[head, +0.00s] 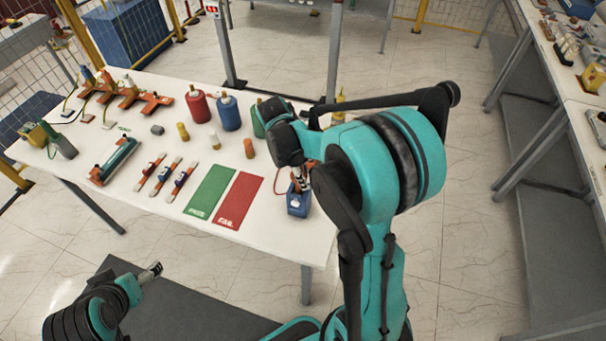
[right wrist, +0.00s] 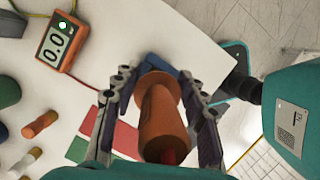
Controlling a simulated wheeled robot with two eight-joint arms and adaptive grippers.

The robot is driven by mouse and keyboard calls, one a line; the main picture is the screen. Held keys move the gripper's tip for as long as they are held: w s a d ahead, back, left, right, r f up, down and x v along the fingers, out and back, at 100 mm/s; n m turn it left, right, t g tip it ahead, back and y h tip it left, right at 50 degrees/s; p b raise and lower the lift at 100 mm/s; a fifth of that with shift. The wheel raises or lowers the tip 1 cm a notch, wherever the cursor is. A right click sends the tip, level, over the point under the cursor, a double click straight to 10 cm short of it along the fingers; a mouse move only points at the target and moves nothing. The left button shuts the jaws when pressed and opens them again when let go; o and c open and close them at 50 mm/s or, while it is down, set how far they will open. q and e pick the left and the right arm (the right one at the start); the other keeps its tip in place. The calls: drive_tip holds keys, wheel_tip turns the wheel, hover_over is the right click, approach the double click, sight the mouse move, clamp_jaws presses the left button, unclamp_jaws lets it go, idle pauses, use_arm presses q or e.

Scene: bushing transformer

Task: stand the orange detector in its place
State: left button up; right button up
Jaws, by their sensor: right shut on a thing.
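The orange detector (right wrist: 163,118) is between the two fingers of my right gripper (right wrist: 157,80), which is shut on it. The detector's wide collar is toward the fingertips. A blue block (right wrist: 152,61), partly hidden by the detector, shows just past the fingertips. In the head view the right gripper (head: 301,180) is low over this blue block (head: 298,206) near the table's right front edge. Whether the detector touches the block cannot be told. The detector is mostly hidden there by my arm. My left gripper (head: 151,272) is empty, off the table's front; its jaw opening is unclear.
The green mat (head: 210,191) and red mat (head: 238,200) lie left of the blue block. A small orange cylinder (head: 249,149), red bottle (head: 198,106) and blue bottle (head: 229,112) stand behind. In the wrist view an orange meter (right wrist: 62,42) reads 0.0, with a red cable nearby.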

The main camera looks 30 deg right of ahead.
drive_tip(key=shift+f+b, duration=0.4)
drive_tip(key=shift+f, duration=0.05)
drive_tip(key=o, duration=1.4)
drive_tip(key=shift+c, duration=0.2)
drive_tip(key=shift+r, duration=0.1)
drive_tip(key=v, duration=1.2)
drive_tip(key=shift+s, duration=0.15)
